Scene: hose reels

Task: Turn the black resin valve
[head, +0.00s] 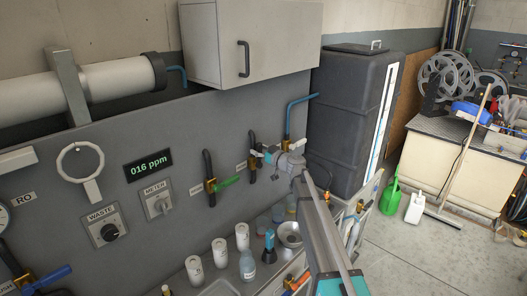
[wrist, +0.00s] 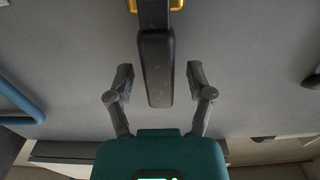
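The black valve lever (wrist: 156,68) hangs from a brass-yellow fitting (wrist: 175,5) at the top edge of the wrist view. My gripper (wrist: 157,78) is open, with one finger on each side of the lever and a visible gap on both sides. In the head view my gripper (head: 263,153) is at the grey panel, in front of the valve on the right-hand black pipe (head: 252,142). My gripper hides most of that valve and its lever there. I cannot read the valve's label.
A green-handled valve (head: 226,182) sits just left on the panel. A blue pipe (head: 300,101) and a dark tank (head: 345,115) stand to the right. White containers (head: 220,253), a bottle (head: 247,265) and a metal bowl (head: 289,235) stand below. A cabinet (head: 250,42) hangs above.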

